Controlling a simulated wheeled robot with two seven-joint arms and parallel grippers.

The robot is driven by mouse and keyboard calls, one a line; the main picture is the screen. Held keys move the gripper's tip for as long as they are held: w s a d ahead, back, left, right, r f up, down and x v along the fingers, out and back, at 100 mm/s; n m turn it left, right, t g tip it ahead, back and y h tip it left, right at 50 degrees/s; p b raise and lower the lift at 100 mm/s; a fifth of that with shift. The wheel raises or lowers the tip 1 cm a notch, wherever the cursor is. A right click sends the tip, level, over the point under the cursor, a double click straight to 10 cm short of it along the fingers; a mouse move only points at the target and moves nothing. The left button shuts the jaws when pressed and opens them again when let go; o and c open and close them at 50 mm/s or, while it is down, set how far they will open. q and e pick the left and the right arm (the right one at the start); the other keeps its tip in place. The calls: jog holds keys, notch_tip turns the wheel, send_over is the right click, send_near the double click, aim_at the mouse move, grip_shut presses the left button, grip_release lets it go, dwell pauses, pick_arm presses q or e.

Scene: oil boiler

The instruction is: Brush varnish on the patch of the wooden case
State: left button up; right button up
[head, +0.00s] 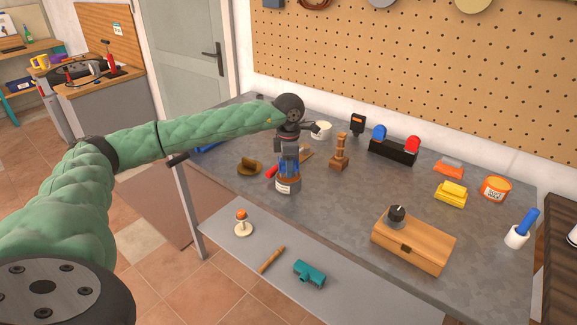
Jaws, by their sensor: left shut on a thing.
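The wooden case (425,241) sits shut near the front right of the grey workbench. A dark round knob-like object (397,214) stands on its lid; I cannot make out a patch. My left gripper (287,169) points down over a small brown jar with a white label (288,186), left of the case. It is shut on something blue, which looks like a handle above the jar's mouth. The fingers hide most of it, and I cannot tell whether its lower end is inside the jar. My right gripper is not in view.
A brown cloth-like item (249,168), a wooden stacked piece (339,152) and a white cup (321,130) stand nearby. Yellow blocks (451,194), an orange tin (495,188) and a blue-handled item in a white holder (519,231) lie right. The bench middle is clear.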

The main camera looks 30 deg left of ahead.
pick_arm(q)
jog(key=shift+f+b, duration=0.35)
jog(key=shift+f, duration=0.05)
dwell(0.4)
jog(key=shift+f+b, duration=0.15)
jog(key=shift+b, duration=0.15)
dwell(1.8)
jog(key=shift+r+p, duration=1)
jog(key=shift+r, duration=2.6)
